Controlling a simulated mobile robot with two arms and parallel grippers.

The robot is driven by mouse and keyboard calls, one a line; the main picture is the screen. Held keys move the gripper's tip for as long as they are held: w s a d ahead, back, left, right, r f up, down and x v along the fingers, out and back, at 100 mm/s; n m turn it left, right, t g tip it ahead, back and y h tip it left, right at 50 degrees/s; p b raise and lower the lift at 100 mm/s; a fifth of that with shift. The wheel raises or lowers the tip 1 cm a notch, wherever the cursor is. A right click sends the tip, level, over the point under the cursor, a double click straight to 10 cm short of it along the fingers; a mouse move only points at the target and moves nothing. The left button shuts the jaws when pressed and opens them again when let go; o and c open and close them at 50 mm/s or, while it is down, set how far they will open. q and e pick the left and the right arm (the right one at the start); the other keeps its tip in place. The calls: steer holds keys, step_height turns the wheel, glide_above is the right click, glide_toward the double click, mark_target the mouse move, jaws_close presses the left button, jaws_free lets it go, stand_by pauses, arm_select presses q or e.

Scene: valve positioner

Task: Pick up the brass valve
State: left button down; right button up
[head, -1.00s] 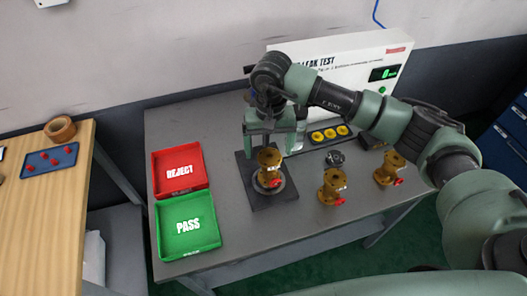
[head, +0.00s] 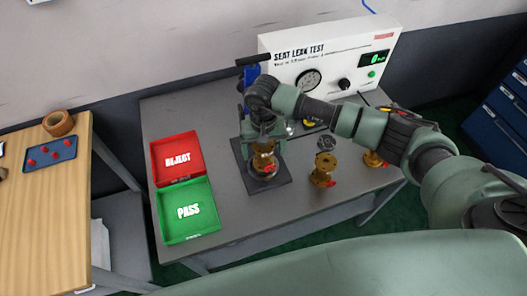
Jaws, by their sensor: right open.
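A brass valve (head: 263,163) stands upright on the dark square base plate (head: 281,188) in the middle of the table. My right gripper (head: 263,142) is just above this valve, pointing down, its fingers at the valve's top; I cannot tell whether they touch it. A second brass valve (head: 323,171) with a red part stands to the right. A third brass valve (head: 372,160) is farther right, partly hidden by my right arm. My left gripper is not in view.
A red REJECT tray (head: 177,158) and a green PASS tray (head: 188,208) lie on the left. The white seat leak test panel (head: 300,67) stands at the back. A wooden table (head: 45,205) is at far left.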

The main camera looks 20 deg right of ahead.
jaws_close()
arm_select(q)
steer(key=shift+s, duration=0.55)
arm_select(e)
steer(key=shift+w+r, duration=0.1)
steer(key=shift+w, duration=0.05)
